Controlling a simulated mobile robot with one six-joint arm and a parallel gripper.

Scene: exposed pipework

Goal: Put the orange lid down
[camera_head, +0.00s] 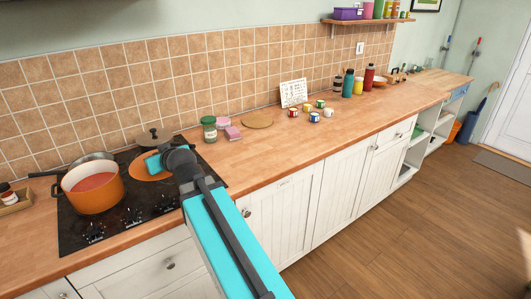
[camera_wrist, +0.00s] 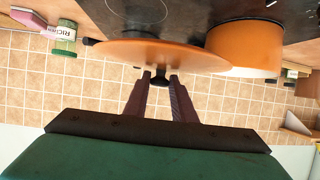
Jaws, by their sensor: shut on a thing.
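The orange lid (camera_wrist: 150,52) is held by its dark knob between the two fingers of my gripper (camera_wrist: 160,80). In the head view the lid (camera_head: 142,172) is partly hidden behind my gripper (camera_head: 155,161) and wrist. It appears over the black hob (camera_head: 130,215), to the right of the orange pot (camera_head: 95,198). In the wrist view, which is upside down, the lid looks apart from the hob surface, and its edge overlaps the pot (camera_wrist: 245,47) in the picture. I cannot tell whether lid and pot touch. The pot is uncovered, with reddish content.
The counter's front strip (camera_head: 270,145) is clear.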

